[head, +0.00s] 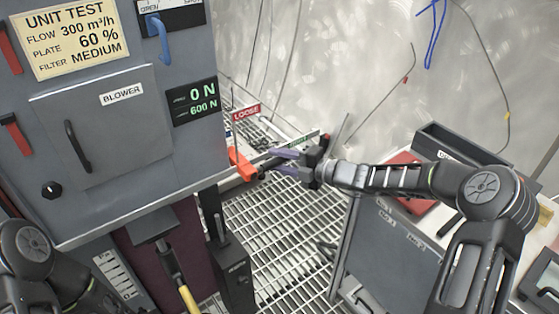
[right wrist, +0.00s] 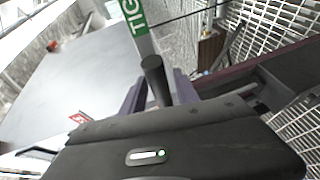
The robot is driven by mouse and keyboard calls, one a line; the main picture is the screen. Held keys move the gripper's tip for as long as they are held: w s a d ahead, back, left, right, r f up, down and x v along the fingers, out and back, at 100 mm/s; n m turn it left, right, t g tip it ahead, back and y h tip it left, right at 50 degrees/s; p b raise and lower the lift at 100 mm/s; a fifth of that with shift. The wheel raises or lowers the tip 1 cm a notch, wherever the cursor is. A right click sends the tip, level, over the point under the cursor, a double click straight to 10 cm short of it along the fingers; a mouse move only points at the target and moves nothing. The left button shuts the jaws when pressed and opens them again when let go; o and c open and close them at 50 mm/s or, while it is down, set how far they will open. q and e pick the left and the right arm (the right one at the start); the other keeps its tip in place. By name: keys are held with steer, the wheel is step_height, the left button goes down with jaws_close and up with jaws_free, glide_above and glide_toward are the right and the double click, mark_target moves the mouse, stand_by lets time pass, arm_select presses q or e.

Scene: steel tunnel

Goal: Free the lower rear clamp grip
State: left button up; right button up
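My right gripper (head: 272,161) reaches in from the right, beside the cabinet's lower right corner. Its two purple fingers stand apart. In the right wrist view a dark round grip (right wrist: 155,80) stands between the fingers, close to both; whether they press on it cannot be told. In the head view an orange-red part (head: 242,164) lies just left of the fingertips, by the cabinet's edge. A red LOOSE label (head: 246,112) shows behind it. A green label, partly hidden, shows in the right wrist view (right wrist: 134,15). My left gripper is out of view.
The grey cabinet (head: 110,200) with a BLOWER door fills the left. A grey cart (head: 385,250) with a red item stands at the right, under my right arm. Steel grating (head: 280,240) lies between them. A dark post (head: 236,275) with a lever stands below the cabinet.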

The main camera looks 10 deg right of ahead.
jaws_close()
stand_by(1.1)
